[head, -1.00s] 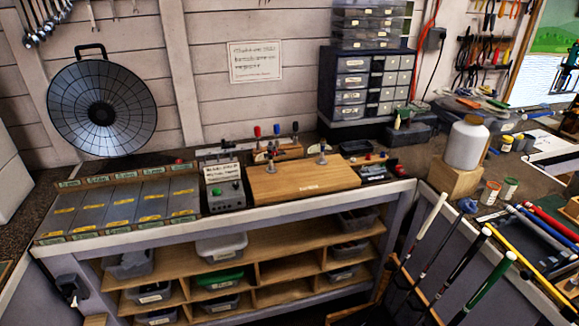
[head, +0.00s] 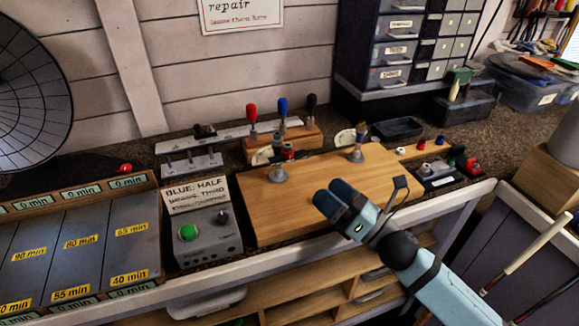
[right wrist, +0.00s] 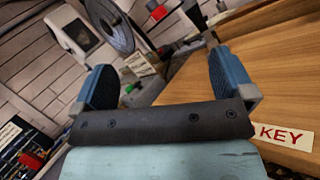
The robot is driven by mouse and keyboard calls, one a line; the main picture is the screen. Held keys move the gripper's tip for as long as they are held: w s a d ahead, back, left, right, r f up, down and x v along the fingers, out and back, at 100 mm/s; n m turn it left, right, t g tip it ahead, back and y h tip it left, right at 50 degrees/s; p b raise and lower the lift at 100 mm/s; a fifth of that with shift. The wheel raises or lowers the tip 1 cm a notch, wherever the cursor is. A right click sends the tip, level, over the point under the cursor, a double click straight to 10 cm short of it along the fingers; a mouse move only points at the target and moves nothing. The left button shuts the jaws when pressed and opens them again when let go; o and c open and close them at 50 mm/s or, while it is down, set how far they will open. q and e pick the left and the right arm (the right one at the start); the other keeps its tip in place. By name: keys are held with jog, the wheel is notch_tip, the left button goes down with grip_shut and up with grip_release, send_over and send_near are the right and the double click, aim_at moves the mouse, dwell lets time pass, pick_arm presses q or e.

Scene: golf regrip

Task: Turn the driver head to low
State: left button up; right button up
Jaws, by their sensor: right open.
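I cannot clearly tell which thing is the driver head. Two small grey metal stands stand upright on the wooden board: a left one (head: 277,170) and a right one (head: 357,152). A pale round dial-like plate (head: 345,137) shows beside the right stand, and another (head: 262,156) by the left one. My right gripper (head: 332,197) is open and empty over the board's front right part, apart from both stands. In the right wrist view its blue fingers (right wrist: 165,78) are spread, with the wooden board (right wrist: 285,65) and a "KEY" label at right. My left gripper is out of view.
A control box (head: 205,230) with a green button and a knob stands left of the board. Red, blue and black handled tools stand in a wooden rack (head: 285,143) behind. Timed grey trays (head: 80,250) lie at left. Small drawers (head: 410,40) stand behind right.

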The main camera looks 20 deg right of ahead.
aim_at(290, 168)
jog(key=w+a, duration=0.1)
jog(key=w, duration=0.1)
jog(key=w+a, duration=0.2)
jog(key=w, duration=0.1)
jog(key=w+a+p, duration=0.1)
jog(key=w+a, duration=0.1)
jog(key=w, duration=0.1)
jog(key=shift+a+r, duration=0.2)
jog(key=shift+r, duration=0.15)
jog(key=shift+w+a+r, duration=0.15)
jog(key=shift+w+a, duration=0.1)
jog(key=shift+w, duration=0.25)
jog(key=c, duration=1.1)
